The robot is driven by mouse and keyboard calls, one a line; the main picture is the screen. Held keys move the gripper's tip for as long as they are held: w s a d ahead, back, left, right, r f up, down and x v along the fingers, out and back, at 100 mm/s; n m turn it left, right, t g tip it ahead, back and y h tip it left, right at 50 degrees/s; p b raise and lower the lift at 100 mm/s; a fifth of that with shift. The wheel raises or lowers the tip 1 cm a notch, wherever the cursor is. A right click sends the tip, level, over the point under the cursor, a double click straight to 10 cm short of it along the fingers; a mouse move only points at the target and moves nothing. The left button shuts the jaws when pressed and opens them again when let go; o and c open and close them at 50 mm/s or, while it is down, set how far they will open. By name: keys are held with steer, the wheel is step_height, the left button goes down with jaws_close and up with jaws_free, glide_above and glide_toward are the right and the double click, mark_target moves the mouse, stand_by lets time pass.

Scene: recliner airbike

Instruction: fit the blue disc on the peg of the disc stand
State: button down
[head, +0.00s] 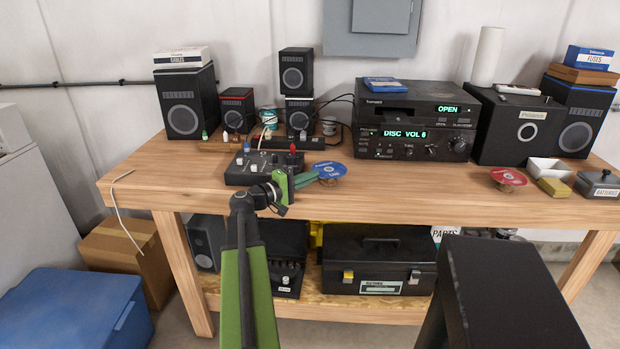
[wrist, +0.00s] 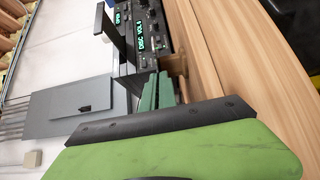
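The blue disc (head: 329,170) is on the workbench in the head view, left of the stacked players, with a small wooden piece visible under it. My gripper (head: 306,178) reaches over the bench from the left, and its green fingertips are at or very near the disc's left edge. Whether they touch or pinch it I cannot tell. In the wrist view my gripper's green fingers (wrist: 158,91) lie close together; no blue disc is discernible there. I cannot make out a bare peg, so whether the wooden piece is the disc stand is unclear.
A red disc (head: 508,177) sits on a similar wooden piece at the right. A black control box (head: 262,172) with knobs is close left of my gripper. The stacked players (head: 414,117) stand behind. The bench (head: 420,182) is clear between the two discs.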

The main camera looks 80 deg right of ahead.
stand_by(0.8)
steer(key=c, duration=2)
jaws_free()
steer(key=shift+o, duration=0.2)
steer(key=shift+w+a, duration=0.1)
steer(key=shift+v, duration=1.65)
steer(key=o, duration=0.6)
steer(key=v, duration=1.7)
steer(key=shift+w+a+r, duration=0.1)
steer(key=shift+w+r, duration=0.05)
